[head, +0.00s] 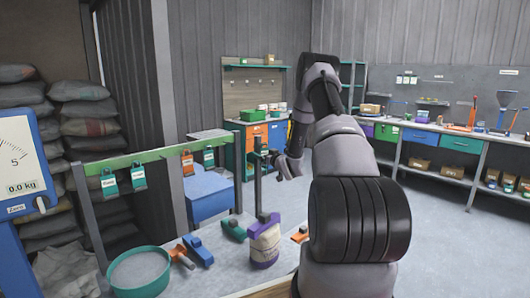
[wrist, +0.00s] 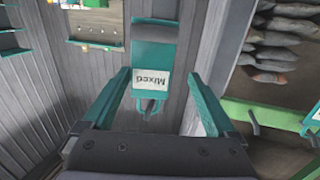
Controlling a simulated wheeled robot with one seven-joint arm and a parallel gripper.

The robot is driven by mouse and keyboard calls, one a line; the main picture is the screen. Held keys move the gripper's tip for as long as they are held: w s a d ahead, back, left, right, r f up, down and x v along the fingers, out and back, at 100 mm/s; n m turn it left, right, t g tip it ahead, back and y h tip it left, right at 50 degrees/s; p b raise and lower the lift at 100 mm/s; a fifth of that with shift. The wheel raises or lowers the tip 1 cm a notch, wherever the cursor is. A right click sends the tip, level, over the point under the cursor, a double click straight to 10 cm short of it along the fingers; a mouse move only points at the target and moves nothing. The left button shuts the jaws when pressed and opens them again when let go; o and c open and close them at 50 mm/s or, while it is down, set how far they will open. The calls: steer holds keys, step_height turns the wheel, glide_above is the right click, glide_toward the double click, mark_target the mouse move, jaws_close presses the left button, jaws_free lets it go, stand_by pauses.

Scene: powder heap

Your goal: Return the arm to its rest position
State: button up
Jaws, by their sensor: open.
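My arm rises in the head view, bends at the top and comes down to my gripper (head: 274,158), which is small there beside a dark post. In the wrist view my gripper (wrist: 161,76) has its two teal fingers spread wide.
A green rail (head: 160,154) holds several hanging tags. The bench has a green-rimmed bowl (head: 140,272), a purple-topped bag (head: 264,246), a blue clip (head: 198,250) and a teal clip (head: 235,228). A scale (head: 20,165) stands left. Open floor (head: 440,240) lies right.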

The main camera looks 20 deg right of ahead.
steer(key=s+d+r, duration=0.1)
steer(key=s+d, duration=0.1)
steer(key=s, duration=0.8)
step_height(320, 180, up, 11)
steer(key=a+m+g+h, duration=0.1)
steer(key=a+g+h, duration=0.1)
steer(key=s+a+r+m+g+h, duration=0.25)
steer(key=s+a+r, duration=0.25)
steer(key=s+r, duration=0.45)
steer(key=s+a+r+g+y, duration=0.1)
steer(key=s+a, duration=0.4)
steer(key=s, duration=0.5)
steer(key=s+a+r+m+g+y, duration=0.1)
steer(key=s+a, duration=0.4)
steer(key=s, duration=0.5)
steer(key=s+a+r+g+y, duration=0.3)
steer(key=s+a+r+g, duration=0.1)
steer(key=s, duration=0.6)
steer(key=shift+s+a+r+m, duration=0.25)
steer(key=shift+a+m, duration=0.1)
steer(key=shift+a, duration=0.35)
